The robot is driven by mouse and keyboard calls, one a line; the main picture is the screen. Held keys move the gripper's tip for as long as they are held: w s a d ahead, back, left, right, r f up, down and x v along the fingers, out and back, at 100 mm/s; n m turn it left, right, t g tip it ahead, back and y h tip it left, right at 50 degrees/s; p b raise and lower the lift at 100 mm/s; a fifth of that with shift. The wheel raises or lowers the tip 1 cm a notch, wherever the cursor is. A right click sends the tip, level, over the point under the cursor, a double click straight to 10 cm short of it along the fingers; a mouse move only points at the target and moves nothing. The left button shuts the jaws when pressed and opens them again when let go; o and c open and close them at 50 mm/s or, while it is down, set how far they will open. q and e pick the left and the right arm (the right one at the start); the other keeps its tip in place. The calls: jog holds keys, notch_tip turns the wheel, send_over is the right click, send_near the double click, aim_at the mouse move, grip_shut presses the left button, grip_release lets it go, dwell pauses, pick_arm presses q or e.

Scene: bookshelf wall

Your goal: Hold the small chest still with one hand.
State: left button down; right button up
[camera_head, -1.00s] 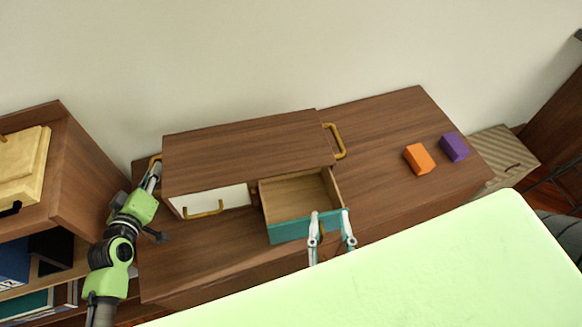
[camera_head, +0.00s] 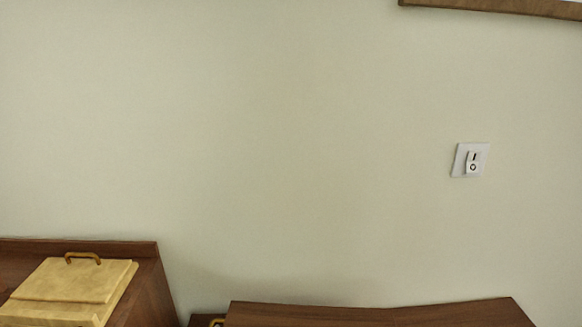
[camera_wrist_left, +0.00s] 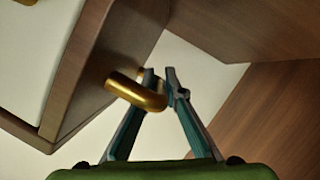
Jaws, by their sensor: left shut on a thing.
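The small chest (camera_head: 300,315) shows only as a strip of brown wooden top at the bottom edge of the head view. In the left wrist view its brown side (camera_wrist_left: 95,60) and a white drawer front (camera_wrist_left: 35,60) are at the left. A gold handle (camera_wrist_left: 135,92) sticks out from that side. My left gripper (camera_wrist_left: 161,75) is shut on this handle, with its fingers either side of the bar. The handle's top also just shows in the head view (camera_head: 216,322).
The brown cabinet top (camera_head: 460,313) continues right of the chest. A pale yellow box (camera_head: 75,280) with a handle stands on a brown shelf unit (camera_head: 145,265) at the left. The pale wall behind carries a white switch (camera_head: 470,160).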

pick_arm(q)
jog(key=shift+s+d+f, duration=0.1)
jog(key=shift+s+f, duration=0.05)
jog(key=shift+f, duration=0.15)
jog(key=c, duration=2)
grip_release()
jog(key=shift+r, duration=0.2)
